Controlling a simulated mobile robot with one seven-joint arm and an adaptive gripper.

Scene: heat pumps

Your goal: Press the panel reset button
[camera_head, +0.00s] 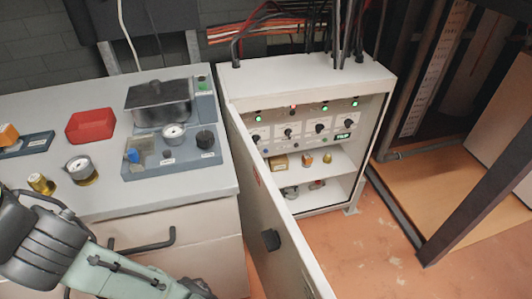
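A white electrical cabinet (305,82) stands right of the bench with its door (275,235) swung open toward me. Inside, near the top, is a control panel (304,126) with a row of dark knobs, several lit green lamps and a small lit green display (344,136). Small round buttons sit along the panel's lower part, but they are too small to tell which is the reset button. My arm crosses the lower left, well apart from the panel. Its end runs to the bottom edge, and my gripper is not in view.
The bench (60,205) at left carries a red tray (91,124), a grey device with a dark box (158,101), gauges and fittings. The open door stands between bench and cabinet interior. A shelf (330,163) below the panel holds small parts.

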